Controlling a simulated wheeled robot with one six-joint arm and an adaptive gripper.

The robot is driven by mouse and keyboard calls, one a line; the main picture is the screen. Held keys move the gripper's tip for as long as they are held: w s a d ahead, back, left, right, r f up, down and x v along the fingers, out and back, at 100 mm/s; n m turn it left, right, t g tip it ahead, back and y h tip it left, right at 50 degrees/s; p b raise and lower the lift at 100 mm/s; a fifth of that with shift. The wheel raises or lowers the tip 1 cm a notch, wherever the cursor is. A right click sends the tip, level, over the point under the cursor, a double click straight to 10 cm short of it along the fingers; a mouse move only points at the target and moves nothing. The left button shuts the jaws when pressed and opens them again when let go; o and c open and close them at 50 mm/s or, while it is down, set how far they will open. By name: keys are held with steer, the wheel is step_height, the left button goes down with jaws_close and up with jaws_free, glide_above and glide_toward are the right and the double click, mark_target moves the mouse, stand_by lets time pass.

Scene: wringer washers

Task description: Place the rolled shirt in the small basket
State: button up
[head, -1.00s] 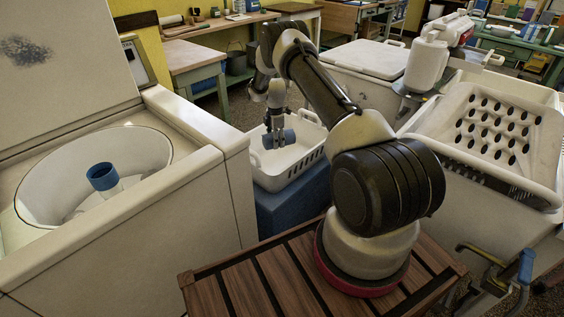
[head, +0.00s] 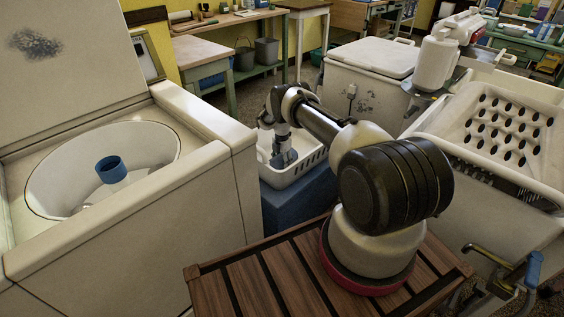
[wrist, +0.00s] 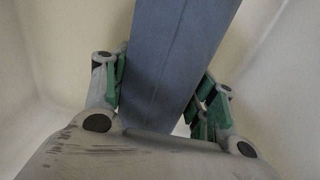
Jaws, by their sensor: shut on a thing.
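The rolled shirt is a blue-grey roll (wrist: 178,55) that fills the middle of the wrist view between the green pads of my gripper (wrist: 166,92). My gripper is shut on it from both sides. In the head view my gripper (head: 282,150) is lowered into the small white basket (head: 311,163), with the shirt (head: 289,157) partly showing inside the rim. The wrist view shows pale basket walls (wrist: 35,65) on either side of the roll. Whether the shirt touches the basket floor is hidden.
The basket stands on a blue block (head: 298,204). A white washer with an open tub (head: 60,165) is close on the left. A lidded white washer (head: 372,72) stands behind.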

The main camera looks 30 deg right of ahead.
steer(key=shift+f, duration=0.1)
steer(key=o, duration=1.2)
steer(key=shift+f, duration=0.1)
